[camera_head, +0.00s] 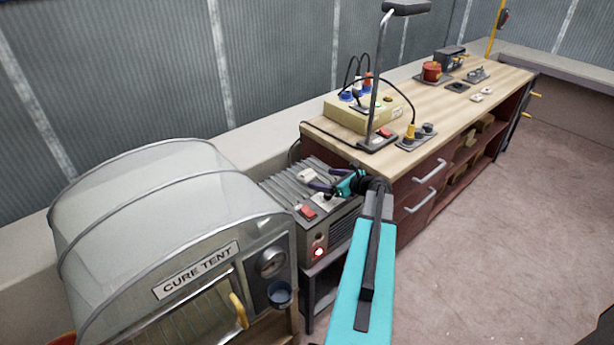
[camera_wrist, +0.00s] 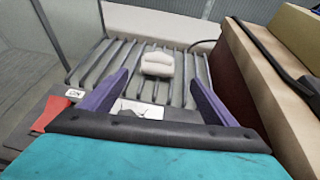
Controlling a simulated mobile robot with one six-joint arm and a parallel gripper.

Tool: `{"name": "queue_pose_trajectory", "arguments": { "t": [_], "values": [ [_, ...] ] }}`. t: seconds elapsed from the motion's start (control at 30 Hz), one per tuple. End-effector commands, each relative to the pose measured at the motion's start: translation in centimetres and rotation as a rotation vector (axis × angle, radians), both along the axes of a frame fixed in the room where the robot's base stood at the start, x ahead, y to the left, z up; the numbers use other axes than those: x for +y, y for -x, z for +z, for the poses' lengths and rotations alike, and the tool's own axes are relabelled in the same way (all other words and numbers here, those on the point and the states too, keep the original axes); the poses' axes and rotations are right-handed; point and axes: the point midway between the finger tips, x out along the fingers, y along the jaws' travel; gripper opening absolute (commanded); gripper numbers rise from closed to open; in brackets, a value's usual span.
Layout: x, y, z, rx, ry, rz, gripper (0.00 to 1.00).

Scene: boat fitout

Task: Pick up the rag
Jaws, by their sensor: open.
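A small white folded cloth, which looks like the rag (camera_head: 307,175), lies on the ribbed top of a grey heater-like unit (camera_head: 279,185). In the wrist view the rag (camera_wrist: 157,64) sits on the ribs ahead of my gripper, between the lines of its two purple fingers. My gripper (camera_head: 321,191) is over the unit's top, near its front edge. In the wrist view the gripper (camera_wrist: 160,79) is open with nothing held. Whether the fingertips touch the unit cannot be told.
The unit's front edge has a red switch (camera_head: 307,211) and a lit red lamp (camera_head: 319,252). A cure tent (camera_head: 150,220) stands close on the left. A wooden workbench (camera_head: 455,110) with a lamp (camera_head: 377,75) and a yellow box (camera_head: 372,112) stands on the right. The floor (camera_head: 500,240) is clear.

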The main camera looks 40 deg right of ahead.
Motion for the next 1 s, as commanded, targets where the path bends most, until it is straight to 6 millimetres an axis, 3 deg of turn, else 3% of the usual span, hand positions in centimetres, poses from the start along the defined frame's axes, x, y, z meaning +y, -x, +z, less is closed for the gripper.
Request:
{"name": "queue_pose_trajectory", "arguments": {
  "t": [0.5, 1.0],
  "values": [
    [0.4, -4.2, -1.5, 0.000, -0.001, 0.000, 0.81],
    [0.4, -4.7, -1.9, 0.000, -0.001, -0.001, 0.81]
  ]
}}
